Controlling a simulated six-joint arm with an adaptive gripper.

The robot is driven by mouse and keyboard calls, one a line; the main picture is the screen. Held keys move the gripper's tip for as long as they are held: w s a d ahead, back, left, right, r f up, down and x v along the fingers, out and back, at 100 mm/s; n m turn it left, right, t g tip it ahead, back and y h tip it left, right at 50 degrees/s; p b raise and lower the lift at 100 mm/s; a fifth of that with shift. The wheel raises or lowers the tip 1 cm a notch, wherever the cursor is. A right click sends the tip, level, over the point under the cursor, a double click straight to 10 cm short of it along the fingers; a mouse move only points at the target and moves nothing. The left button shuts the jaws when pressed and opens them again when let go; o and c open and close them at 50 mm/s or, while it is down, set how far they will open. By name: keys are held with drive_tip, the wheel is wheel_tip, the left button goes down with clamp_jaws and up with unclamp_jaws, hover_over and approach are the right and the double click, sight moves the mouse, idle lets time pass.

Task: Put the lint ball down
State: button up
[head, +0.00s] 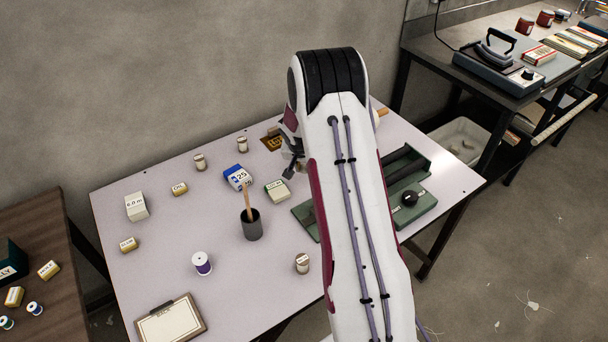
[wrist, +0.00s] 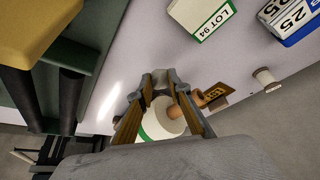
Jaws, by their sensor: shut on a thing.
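My gripper (wrist: 160,82) is shut on a small grey thing (wrist: 160,76), which looks like the lint ball and shows only partly between the fingertips. In the head view my gripper (head: 290,168) is over the back part of the pale table (head: 330,118), mostly behind my arm; the ball cannot be made out there. In the wrist view, a white cylinder with a green band (wrist: 160,124) and a wooden end (wrist: 184,106) shows behind and between the fingers. A brown lettered plate (wrist: 217,95) lies past it.
A green-and-white box (head: 277,190), a blue-and-white box (head: 238,177) and a dark cup with a wooden stick (head: 252,226) stand left of my arm. Green equipment (head: 408,199) stands at the right. Thread spools (head: 202,263) and a clipboard (head: 170,322) are nearer the front.

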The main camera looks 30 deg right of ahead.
sight(305, 179)
drive_tip(key=shift+f, duration=1.85)
drive_tip(key=shift+f, duration=0.1)
drive_tip(key=o, duration=0.7)
drive_tip(key=shift+c, duration=0.2)
drive_tip(key=v, duration=1.2)
